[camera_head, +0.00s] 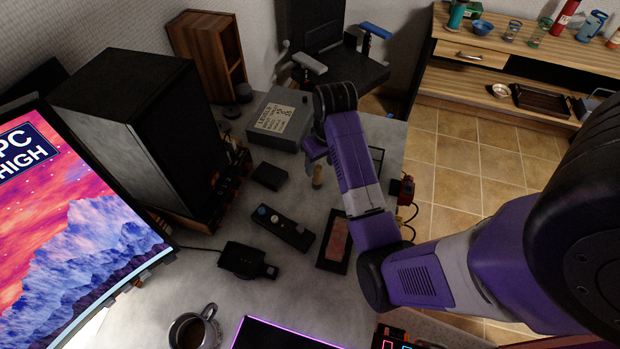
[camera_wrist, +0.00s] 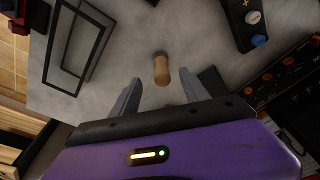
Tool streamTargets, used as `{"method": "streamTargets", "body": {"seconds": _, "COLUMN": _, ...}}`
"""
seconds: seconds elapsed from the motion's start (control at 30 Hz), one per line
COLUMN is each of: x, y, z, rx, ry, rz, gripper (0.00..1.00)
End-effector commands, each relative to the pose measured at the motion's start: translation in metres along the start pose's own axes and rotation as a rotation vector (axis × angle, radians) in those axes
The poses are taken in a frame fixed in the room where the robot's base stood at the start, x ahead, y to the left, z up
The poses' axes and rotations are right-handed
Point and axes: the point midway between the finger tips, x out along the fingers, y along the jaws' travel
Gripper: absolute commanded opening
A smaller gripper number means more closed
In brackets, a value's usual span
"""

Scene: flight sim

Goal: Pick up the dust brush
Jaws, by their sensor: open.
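The dust brush shows as a small tan wooden handle standing on the grey desk, in the wrist view (camera_wrist: 161,68) and in the head view (camera_head: 317,176). Its dark lower part is hard to make out. My gripper (camera_wrist: 159,80) is open and empty. In the wrist view its two fingers point toward the brush, which lies ahead of and between the fingertips, with no contact visible. In the head view my gripper (camera_head: 314,150) is above the brush, partly hidden by my purple arm.
A dark controller with knobs (camera_head: 284,228), a small black box (camera_head: 270,176) and a framed picture (camera_head: 335,242) lie nearby. A grey box (camera_head: 283,118) stands behind. A black speaker (camera_head: 150,130) stands left. In the wrist view a black open frame (camera_wrist: 78,45) lies left of the brush.

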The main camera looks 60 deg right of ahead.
Motion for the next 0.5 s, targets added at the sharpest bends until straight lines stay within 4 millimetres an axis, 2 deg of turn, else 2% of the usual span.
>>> {"method": "streamTargets", "body": {"seconds": 0.37, "x": 0.034, "y": -0.002, "z": 0.002, "rx": -0.008, "ry": -0.013, "rz": -0.004, "gripper": 0.54}}
{"method": "streamTargets", "body": {"seconds": 0.5, "x": 0.054, "y": -0.003, "z": -0.001, "rx": -0.008, "ry": -0.014, "rz": -0.004, "gripper": 0.54}}
